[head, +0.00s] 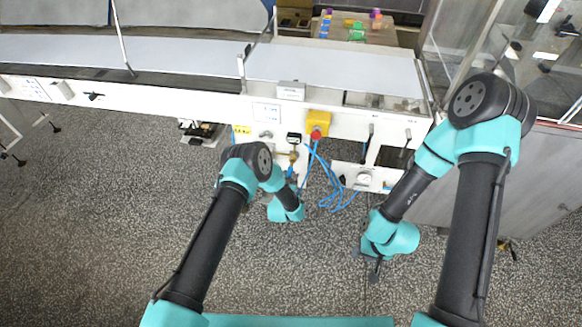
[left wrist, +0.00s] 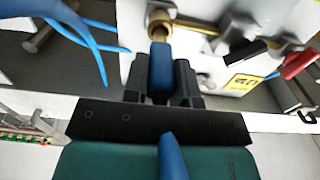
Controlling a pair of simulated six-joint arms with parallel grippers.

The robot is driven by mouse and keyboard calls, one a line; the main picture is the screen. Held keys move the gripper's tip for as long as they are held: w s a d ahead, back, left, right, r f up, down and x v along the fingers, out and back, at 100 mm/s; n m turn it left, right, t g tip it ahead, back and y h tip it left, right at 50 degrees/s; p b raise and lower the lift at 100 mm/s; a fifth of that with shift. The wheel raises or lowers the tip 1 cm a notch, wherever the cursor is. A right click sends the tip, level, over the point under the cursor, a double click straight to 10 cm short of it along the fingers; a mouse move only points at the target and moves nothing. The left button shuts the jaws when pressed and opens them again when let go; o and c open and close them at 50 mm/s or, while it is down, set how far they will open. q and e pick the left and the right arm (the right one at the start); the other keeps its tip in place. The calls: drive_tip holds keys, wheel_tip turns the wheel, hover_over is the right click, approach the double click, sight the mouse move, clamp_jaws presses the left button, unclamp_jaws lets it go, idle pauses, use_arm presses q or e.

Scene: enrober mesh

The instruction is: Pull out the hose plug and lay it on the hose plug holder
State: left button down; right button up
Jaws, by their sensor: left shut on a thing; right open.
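The blue hose plug (left wrist: 161,66) is between the dark fingers of my left gripper (left wrist: 161,85) in the left wrist view. The gripper is shut on it. The plug's far end meets a brass fitting (left wrist: 160,27); I cannot tell whether it is seated in it or just in front. In the head view my left gripper is mostly hidden by its wrist, near the brass fittings (head: 294,156) below the machine. My right gripper (head: 375,272) is open and empty, low over the floor. I cannot make out the hose plug holder for sure.
Blue hoses (head: 332,185) hang in loops right of the left gripper. A yellow box with a red button (head: 318,124) is above. A red valve handle (left wrist: 299,62) is close by in the left wrist view.

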use_arm(q)
drive_tip(key=shift+s+a, duration=0.15)
drive_tip(key=shift+s, duration=0.55)
drive_tip(key=shift+s+a, duration=0.1)
drive_tip(key=shift+s, duration=0.6)
drive_tip(key=shift+s, duration=0.1)
